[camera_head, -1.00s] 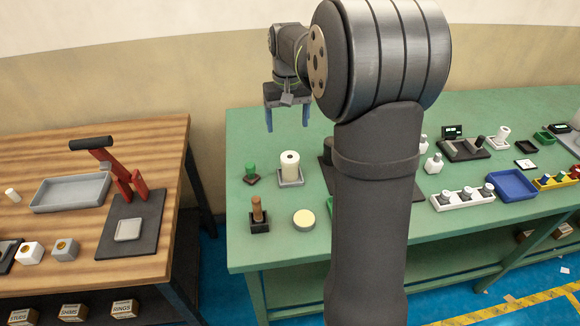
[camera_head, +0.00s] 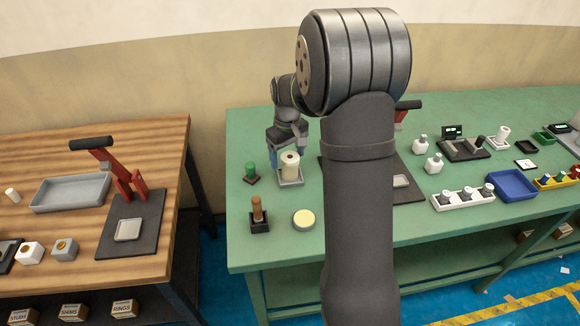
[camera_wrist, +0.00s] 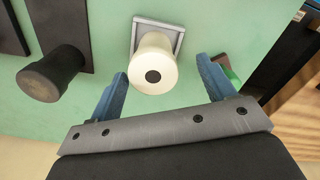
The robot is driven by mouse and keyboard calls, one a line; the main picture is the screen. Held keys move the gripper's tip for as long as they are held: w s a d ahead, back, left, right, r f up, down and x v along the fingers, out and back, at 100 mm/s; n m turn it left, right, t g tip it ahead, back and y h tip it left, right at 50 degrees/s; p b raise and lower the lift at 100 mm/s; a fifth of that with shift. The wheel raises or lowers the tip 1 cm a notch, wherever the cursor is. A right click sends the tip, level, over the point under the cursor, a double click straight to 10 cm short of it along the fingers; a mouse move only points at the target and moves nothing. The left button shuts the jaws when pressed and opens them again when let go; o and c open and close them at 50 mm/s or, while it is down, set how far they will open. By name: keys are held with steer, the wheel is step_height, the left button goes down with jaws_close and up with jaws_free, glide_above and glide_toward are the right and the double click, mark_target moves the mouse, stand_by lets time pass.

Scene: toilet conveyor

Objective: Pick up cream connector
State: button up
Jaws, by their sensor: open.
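The cream connector (camera_head: 290,166) is an upright cream cylinder with a dark hole in its top. It stands on a small grey square tray (camera_head: 292,183) on the green table. My gripper (camera_head: 287,151) is just behind and above it in the head view. In the wrist view, the blue fingers of my gripper (camera_wrist: 162,80) are open, one on each side of the cream connector (camera_wrist: 153,66).
A green piece (camera_head: 250,170) stands left of the connector, and a brown-handled tool (camera_head: 257,210) and pale round disc (camera_head: 304,218) are in front. A black cylinder (camera_wrist: 52,74) on a dark plate is on the other side. White bottles (camera_head: 434,163) stand farther right.

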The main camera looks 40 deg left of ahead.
mark_target(290, 168)
steer(key=shift+w+d+f, duration=0.15)
steer(key=shift+w+f, duration=0.05)
steer(key=shift+f, duration=1.3)
steer(key=shift+w+d+f, duration=0.1)
steer(key=shift+w+f, duration=0.05)
steer(key=shift+f, duration=1.3)
steer(key=c, duration=1.2)
steer(key=shift+o, duration=0.2)
steer(key=shift+r, duration=0.1)
